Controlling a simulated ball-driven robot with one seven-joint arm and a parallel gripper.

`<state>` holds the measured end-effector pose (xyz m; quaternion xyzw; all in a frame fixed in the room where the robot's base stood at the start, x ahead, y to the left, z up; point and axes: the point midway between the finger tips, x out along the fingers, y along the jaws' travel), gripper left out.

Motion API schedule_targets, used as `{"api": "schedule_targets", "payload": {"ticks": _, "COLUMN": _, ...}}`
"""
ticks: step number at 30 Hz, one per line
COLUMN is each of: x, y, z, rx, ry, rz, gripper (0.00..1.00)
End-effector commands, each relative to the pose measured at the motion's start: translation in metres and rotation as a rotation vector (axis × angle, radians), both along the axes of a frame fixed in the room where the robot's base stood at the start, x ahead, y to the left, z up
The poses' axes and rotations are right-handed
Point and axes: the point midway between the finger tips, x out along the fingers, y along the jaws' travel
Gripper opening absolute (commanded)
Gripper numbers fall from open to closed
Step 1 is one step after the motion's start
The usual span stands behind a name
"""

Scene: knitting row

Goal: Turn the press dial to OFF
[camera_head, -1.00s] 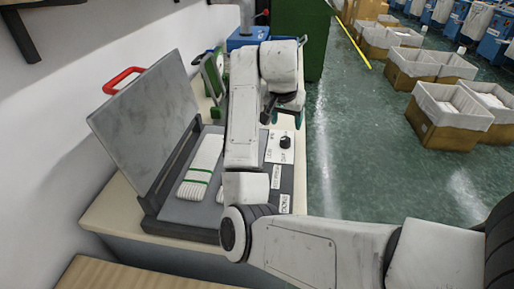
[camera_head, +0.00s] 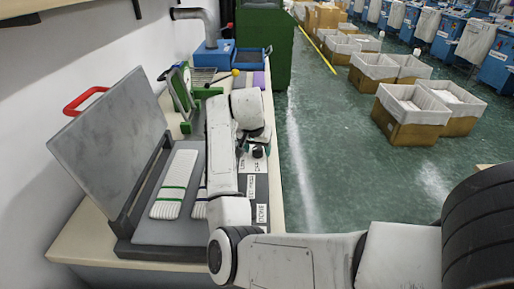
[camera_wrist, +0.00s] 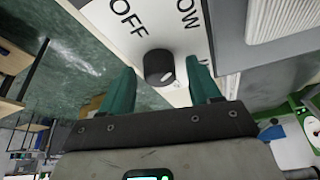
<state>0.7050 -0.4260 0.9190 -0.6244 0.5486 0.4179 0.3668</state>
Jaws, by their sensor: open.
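The press dial (camera_wrist: 158,67) is a round black knob on a white label plate (camera_wrist: 160,24) with "OFF" and a partly cut "OW" printed on it. My gripper (camera_wrist: 162,70) is open, with its green fingertips on either side of the knob in the wrist view. I cannot tell whether they touch it. A small light mark shows on the knob's near edge; where the dial points is unclear. In the head view the dial (camera_head: 258,152) shows just beyond my arm, which partly hides the panel. The press (camera_head: 148,232) stands with its grey lid (camera_head: 108,140) raised.
A white knitted piece with a green band (camera_head: 174,184) lies on the press bed; another is mostly behind my arm. A green device (camera_head: 183,88) and a blue machine (camera_head: 213,54) stand farther back. Open green floor (camera_head: 320,170) lies to the right, with cartons beyond.

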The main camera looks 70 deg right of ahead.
Motion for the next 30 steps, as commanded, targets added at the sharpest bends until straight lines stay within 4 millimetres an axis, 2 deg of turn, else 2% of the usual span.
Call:
{"api": "schedule_targets", "payload": {"ticks": 7, "x": -0.0001, "y": -0.0003, "z": -0.0003, "rx": 0.0, "ry": 0.0, "rz": 0.0, "gripper": 0.61}}
{"api": "schedule_targets", "payload": {"ticks": 23, "x": 0.0, "y": -0.0002, "z": 0.0001, "rx": -0.001, "ry": 0.0, "rz": 0.0, "gripper": 0.11}}
{"api": "schedule_targets", "payload": {"ticks": 30, "x": -0.0003, "y": -0.0002, "z": 0.0014, "rx": -0.001, "ry": -0.001, "rz": 0.014, "gripper": 0.08}}
